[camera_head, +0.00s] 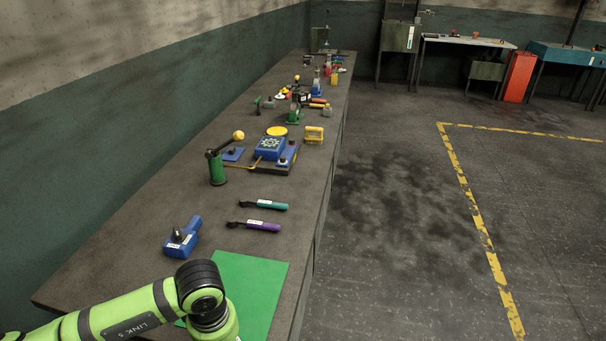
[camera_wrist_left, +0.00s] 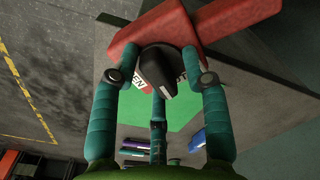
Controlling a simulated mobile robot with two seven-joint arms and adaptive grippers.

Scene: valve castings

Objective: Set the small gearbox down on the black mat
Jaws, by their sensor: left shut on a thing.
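My left gripper (camera_wrist_left: 160,78) shows in the left wrist view with its teal fingers shut on a red casting (camera_wrist_left: 232,16) with a black knob (camera_wrist_left: 158,66) and a white label. I cannot tell for sure that it is the small gearbox. The mat also shows in the head view (camera_head: 258,280), flat at the bench's near end, partly hidden by my left arm. No black mat shows. My left gripper is out of the head view. My right gripper shows in neither view.
A blue casting with a dark knob (camera_head: 182,238) stands left of the mat. Purple (camera_head: 254,226) and teal (camera_head: 265,205) handled tools lie beyond it. A green post with a lever (camera_head: 217,167) and a blue fixture (camera_head: 270,149) stand farther back. The visible mat is bare.

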